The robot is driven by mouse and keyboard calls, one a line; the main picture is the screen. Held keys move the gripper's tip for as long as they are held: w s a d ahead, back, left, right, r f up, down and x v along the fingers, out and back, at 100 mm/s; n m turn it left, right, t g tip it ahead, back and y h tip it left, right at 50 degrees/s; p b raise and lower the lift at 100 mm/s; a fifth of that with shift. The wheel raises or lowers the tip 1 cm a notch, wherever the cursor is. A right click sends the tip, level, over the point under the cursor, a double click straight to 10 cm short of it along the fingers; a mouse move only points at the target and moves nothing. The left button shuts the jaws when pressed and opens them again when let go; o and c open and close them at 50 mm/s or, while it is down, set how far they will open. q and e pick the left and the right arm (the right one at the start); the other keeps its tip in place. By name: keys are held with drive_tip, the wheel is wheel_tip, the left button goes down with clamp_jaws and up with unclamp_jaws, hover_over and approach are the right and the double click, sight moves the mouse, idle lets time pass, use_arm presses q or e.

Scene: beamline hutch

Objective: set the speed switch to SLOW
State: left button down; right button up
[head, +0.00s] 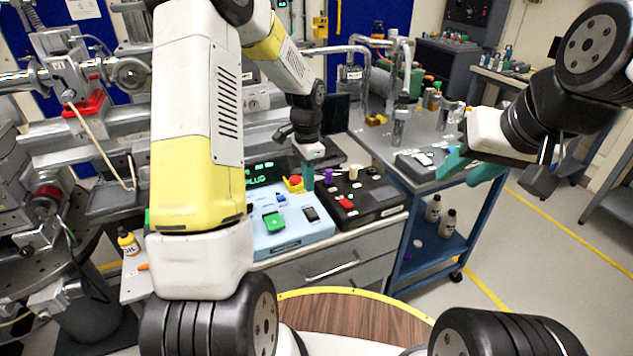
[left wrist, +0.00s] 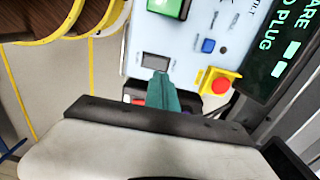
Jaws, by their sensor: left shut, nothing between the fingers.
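A light blue control box (head: 262,240) stands on the bench. A dark rocker switch (head: 310,214) is near its right edge; it also shows in the left wrist view (left wrist: 155,60). It may be the speed switch, but its label and setting are too small to read. My left gripper (head: 309,186) points down just behind this switch, its teal fingers shut and empty. In the left wrist view its fingertips (left wrist: 160,76) appear beside the switch's edge; I cannot tell whether they touch. My right gripper (head: 472,168) is open and empty, far right of the box.
The box also carries a green switch (head: 273,221), a blue button (left wrist: 208,45) and a red stop button on a yellow base (left wrist: 220,84). A display with green letters (left wrist: 280,45) adjoins it. A black box (head: 365,205) with knobs stands close on the right.

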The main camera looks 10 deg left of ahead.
use_arm(q)
wheel_tip(320, 180, up, 7)
drive_tip(key=w, duration=0.1)
drive_tip(key=shift+a+f, duration=0.15)
drive_tip(key=shift+a, duration=0.15)
drive_tip(key=shift+w, duration=0.1)
